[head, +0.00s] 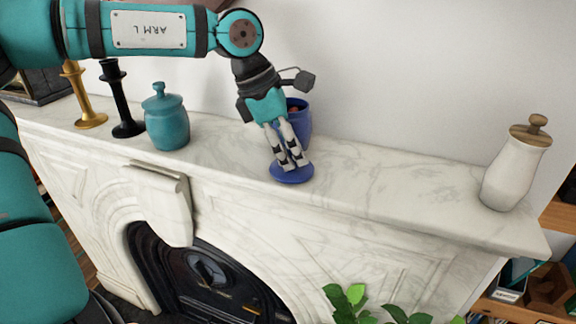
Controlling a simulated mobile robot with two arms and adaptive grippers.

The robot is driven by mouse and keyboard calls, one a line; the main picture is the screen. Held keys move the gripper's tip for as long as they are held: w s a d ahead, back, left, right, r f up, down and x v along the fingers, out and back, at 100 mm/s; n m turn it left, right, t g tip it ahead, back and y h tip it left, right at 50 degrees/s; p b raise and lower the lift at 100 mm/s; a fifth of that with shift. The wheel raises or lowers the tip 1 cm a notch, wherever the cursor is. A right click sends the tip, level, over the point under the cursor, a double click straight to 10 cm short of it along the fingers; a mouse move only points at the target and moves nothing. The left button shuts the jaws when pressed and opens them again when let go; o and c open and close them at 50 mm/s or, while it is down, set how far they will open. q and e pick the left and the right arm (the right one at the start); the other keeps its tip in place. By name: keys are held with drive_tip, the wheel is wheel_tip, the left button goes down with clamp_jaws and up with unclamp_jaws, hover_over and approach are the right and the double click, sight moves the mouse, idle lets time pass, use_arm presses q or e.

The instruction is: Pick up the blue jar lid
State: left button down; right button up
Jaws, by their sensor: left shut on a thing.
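The blue jar lid (291,175) is a round dark-blue disc at the front edge of the marble mantel. My left gripper (289,163) points down over it, with its fingertips shut on the lid's top; the fingers hide the grip point. I cannot tell whether the lid rests on the mantel or is slightly above it. The open blue jar (302,121) stands upright just behind the gripper, partly hidden by it, with something reddish inside. My right gripper is not in view.
A lidded teal jar (167,120), a black candlestick (122,103) and a gold candlestick (83,98) stand on the left of the marble mantel (400,188). A white jar with a wooden lid (514,168) stands at the right end. The mantel between is clear. Plant leaves (347,300) show below.

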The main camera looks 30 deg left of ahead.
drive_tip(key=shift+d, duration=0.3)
use_arm(q)
drive_tip(key=shift+r, duration=0.1)
